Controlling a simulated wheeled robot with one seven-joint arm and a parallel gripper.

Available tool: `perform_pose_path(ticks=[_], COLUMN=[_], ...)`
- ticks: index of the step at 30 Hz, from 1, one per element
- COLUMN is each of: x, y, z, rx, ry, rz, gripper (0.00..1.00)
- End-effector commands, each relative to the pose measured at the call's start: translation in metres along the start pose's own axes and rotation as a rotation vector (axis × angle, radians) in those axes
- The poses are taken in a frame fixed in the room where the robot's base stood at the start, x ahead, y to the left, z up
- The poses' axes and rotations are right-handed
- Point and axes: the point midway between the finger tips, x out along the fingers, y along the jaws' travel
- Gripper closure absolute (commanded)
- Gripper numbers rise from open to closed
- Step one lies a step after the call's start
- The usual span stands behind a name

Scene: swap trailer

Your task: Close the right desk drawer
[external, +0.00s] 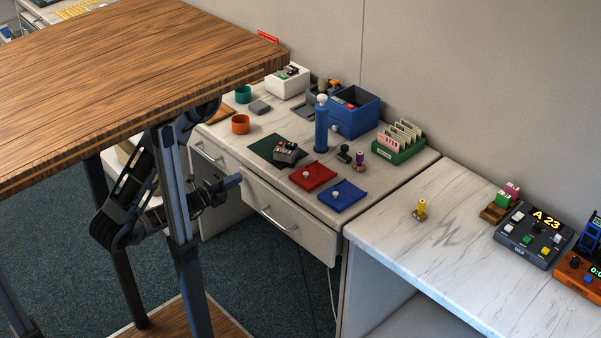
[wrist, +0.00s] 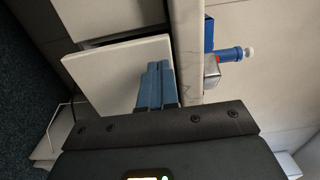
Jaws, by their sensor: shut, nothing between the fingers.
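The right desk drawer (external: 306,230) has a pale front with a metal bar handle, below the desk top's front edge. How far it stands out is hard to judge. My gripper (external: 231,182), with blue fingers, is shut and empty. In the external view it is in front of the desk, near the left end of that drawer front. In the wrist view the shut fingers (wrist: 158,83) overlap the edge of a pale panel (wrist: 118,75), beside the desk top's edge (wrist: 187,50). I cannot tell whether they touch the panel or which drawer it belongs to.
The left drawer (external: 211,153) has a bar handle too. A wooden table (external: 130,60) stands in front, its legs beside my arm. A second desk (external: 470,250) adjoins at right.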

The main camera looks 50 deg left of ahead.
Motion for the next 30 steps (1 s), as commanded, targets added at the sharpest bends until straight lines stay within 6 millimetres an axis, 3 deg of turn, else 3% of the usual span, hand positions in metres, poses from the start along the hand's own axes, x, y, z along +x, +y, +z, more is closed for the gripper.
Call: perform_pose_path(ticks=[4,17,24,30], x=[0.01,0.015,0.05,0.064], y=[0.0,-0.001,-0.003,-0.001], z=[0.0,0.0,0.001,0.001], rx=[0.0,-0.001,0.0,-0.001], ry=[0.001,0.0,0.0,-0.002], rz=[-0.001,0.0,-0.004,-0.002], gripper=[1.0,1.0,1.0,1.0])
